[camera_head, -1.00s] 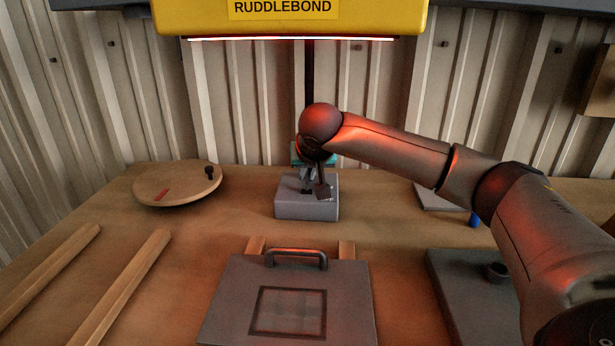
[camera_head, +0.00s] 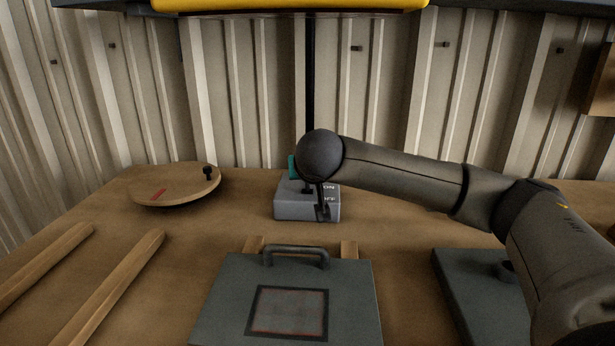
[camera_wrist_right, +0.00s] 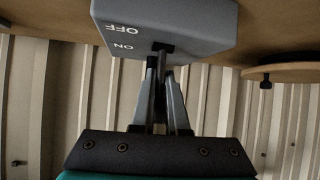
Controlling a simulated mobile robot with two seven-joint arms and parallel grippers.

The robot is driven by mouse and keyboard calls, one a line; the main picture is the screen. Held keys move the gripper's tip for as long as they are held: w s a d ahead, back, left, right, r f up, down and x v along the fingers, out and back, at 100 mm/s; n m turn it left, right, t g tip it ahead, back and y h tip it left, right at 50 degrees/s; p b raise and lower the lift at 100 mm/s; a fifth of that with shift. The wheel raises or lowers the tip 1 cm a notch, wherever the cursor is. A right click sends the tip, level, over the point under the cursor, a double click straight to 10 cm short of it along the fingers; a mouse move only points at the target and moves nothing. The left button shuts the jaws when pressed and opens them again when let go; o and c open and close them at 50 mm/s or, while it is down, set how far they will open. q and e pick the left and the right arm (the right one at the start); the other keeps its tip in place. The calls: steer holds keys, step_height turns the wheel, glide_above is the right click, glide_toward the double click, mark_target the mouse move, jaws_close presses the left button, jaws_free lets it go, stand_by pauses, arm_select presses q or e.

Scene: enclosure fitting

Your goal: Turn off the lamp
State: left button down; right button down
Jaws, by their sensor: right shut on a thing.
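The lamp is a yellow hood (camera_head: 290,5) at the top edge of the head view, with its underside strip dark. A grey switch box (camera_head: 290,212) stands on the bench below it, with ON and OFF lettering; it also shows in the right wrist view (camera_wrist_right: 195,22). My right gripper (camera_wrist_right: 163,66) is shut on the dark switch lever (camera_wrist_right: 162,47) at the box. In the head view my right gripper (camera_head: 318,200) is partly hidden by its own wrist. The lever's exact position is hard to tell. My left gripper is not in view.
A round wooden disc (camera_head: 170,188) with a black knob lies at left, near two wooden rails (camera_head: 115,285). A dark handled panel (camera_head: 225,300) with a square window lies in front. Another dark plate (camera_head: 465,290) is at right, partly behind my arm.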

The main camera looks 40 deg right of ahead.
steer(key=shift+r, duration=0.25)
steer(key=c, duration=1.3)
jaws_free()
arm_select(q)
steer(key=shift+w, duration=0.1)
arm_select(e)
steer(key=o, duration=0.4)
steer(key=shift+f, duration=0.15)
steer(key=shift+c, duration=0.2)
steer(key=shift+s, duration=0.1)
steer(key=shift+s+a+r, duration=0.2)
arm_select(q)
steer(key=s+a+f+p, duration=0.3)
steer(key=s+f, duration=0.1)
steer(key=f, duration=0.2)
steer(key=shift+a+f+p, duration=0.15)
steer(key=shift+p, duration=0.25)
arm_select(e)
steer(key=v, duration=1.4)
steer(key=shift+s, duration=0.25)
